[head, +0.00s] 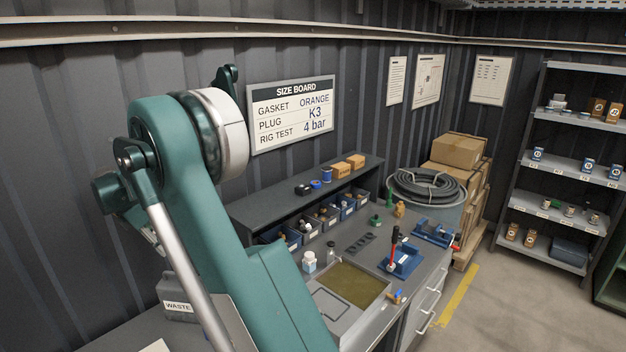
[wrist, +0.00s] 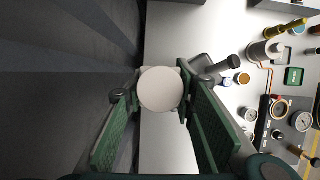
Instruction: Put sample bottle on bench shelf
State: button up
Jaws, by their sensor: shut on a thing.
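My gripper (wrist: 150,97) shows in the wrist view, with its green-padded fingers shut on a round white-topped thing that looks like the sample bottle (wrist: 161,88). Only its pale flat top shows; its body and label are hidden below. The gripper is not seen in the head view, where my arm fills the left and middle. The bench shelf (head: 268,208) is a long dark raised board along the wall at the back of the bench (head: 433,263). Black, blue and orange items stand at its right part; its left part looks bare.
Small bins (head: 329,218) sit beneath the shelf. A small white bottle (head: 309,262) stands beside a sunken tray (head: 350,284). In the wrist view, gauges (wrist: 301,121) and fittings crowd the right; a dark ribbed wall is left.

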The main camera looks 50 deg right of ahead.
jog(key=s+d+r+p, duration=0.1)
jog(key=d+r, duration=0.3)
jog(key=d, duration=0.7)
jog(key=s+d+r+p, duration=0.2)
jog(key=s+d+r, duration=0.2)
jog(key=d, duration=0.8)
jog(key=s+d+r+p, duration=0.2)
jog(key=d+r, duration=0.4)
jog(key=d, duration=0.5)
jog(key=shift+s+d+m, duration=0.25)
jog(key=shift+s+m, duration=0.05)
jog(key=shift+s, duration=0.4)
jog(key=shift+r, duration=0.1)
jog(key=shift+f+p, duration=0.5)
jog(key=shift+f, duration=2.4)
jog(key=shift+f, duration=0.1)
jog(key=shift+f+p, duration=0.35)
jog(key=shift+f, duration=1.65)
jog(key=shift+f, duration=0.2)
